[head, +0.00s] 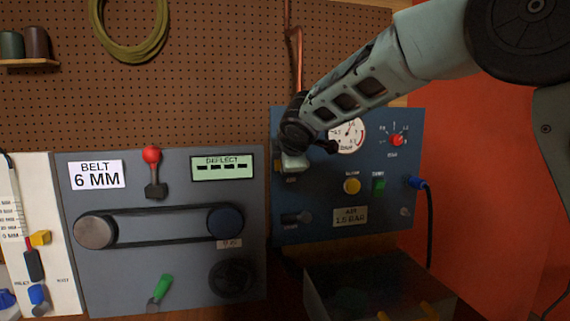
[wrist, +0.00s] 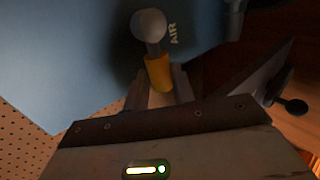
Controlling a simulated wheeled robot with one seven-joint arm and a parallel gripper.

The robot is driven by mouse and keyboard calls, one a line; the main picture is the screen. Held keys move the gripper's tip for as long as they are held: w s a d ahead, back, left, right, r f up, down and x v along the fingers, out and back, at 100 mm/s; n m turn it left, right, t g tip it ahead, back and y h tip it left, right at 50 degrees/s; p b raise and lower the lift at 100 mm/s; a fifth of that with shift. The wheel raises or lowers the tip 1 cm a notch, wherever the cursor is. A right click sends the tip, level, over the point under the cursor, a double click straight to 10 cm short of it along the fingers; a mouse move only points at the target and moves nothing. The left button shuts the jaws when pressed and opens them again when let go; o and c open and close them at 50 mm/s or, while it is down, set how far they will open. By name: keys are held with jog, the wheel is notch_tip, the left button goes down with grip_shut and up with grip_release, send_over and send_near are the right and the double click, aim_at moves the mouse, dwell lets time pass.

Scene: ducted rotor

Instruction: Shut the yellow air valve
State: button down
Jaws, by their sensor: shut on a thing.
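The yellow air valve handle (wrist: 158,74) shows in the wrist view between the two fingers of my gripper (wrist: 161,84), which is shut on it. A rounded grey metal valve part (wrist: 149,27) extends beyond the yellow grip, beside the word AIR on the blue panel. In the head view my gripper (head: 293,161) is at the upper left of the blue panel (head: 330,206). There the gripper and wrist hide most of the valve, and its exact angle is hard to tell.
The panel carries a round gauge (head: 348,134), a red knob (head: 396,140), a yellow button (head: 352,186), a green switch (head: 378,184) and a blue plug (head: 417,182). A grey belt panel (head: 180,270) stands to the left. A dark box (head: 400,275) sits below.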

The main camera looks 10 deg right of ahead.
jog(key=shift+f, duration=0.1)
jog(key=c, duration=1.2)
grip_release()
jog(key=shift+o, duration=0.2)
jog(key=b+v, duration=0.2)
jog(key=v, duration=1.5)
jog(key=shift+s, duration=0.2)
jog(key=s+a+f+m+g, duration=0.25)
jog(key=s+f, duration=0.45)
jog(key=f, duration=0.4)
jog(key=s+f+m+g, duration=0.8)
jog(key=s+f, duration=1.3)
jog(key=s, duration=0.4)
jog(key=shift+d+g+y, duration=0.35)
jog(key=shift+d+y, duration=0.05)
jog(key=shift+d, duration=0.1)
